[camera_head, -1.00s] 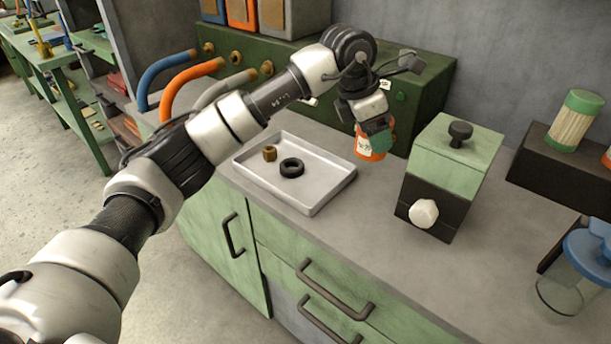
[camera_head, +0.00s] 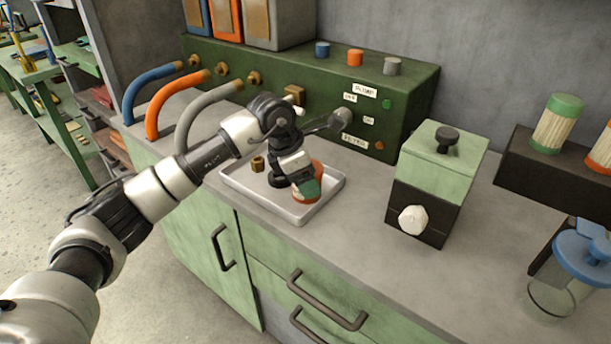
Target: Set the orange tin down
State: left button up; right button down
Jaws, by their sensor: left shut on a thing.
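My left gripper (camera_head: 307,187) is shut on the orange tin (camera_head: 304,198), and the green fingers cover part of it. The tin is at the right part of the shallow grey tray (camera_head: 245,194) on the counter. I cannot tell whether its base touches the tray floor. A small brass nut (camera_head: 258,164) lies in the tray, left of the gripper. A black ring (camera_head: 278,182) beside the gripper is partly hidden by it. My right gripper is not in view.
A green box with a black base and white knob (camera_head: 412,220) stands right of the tray. A green control panel (camera_head: 408,95) with hoses is behind. A blue-lidded jar (camera_head: 575,270) is at the far right. The counter's front middle is clear.

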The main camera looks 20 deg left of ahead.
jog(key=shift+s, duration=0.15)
pick_arm(q)
jog(key=o, duration=1)
jog(key=shift+o, duration=0.2)
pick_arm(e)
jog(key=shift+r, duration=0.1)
pick_arm(q)
jog(key=shift+a+r, duration=0.1)
jog(key=shift+r, duration=0.2)
jog(key=v, duration=1.1)
jog(key=shift+s+r+p, duration=0.15)
jog(key=shift+r+p, duration=0.1)
jog(key=shift+p, duration=0.1)
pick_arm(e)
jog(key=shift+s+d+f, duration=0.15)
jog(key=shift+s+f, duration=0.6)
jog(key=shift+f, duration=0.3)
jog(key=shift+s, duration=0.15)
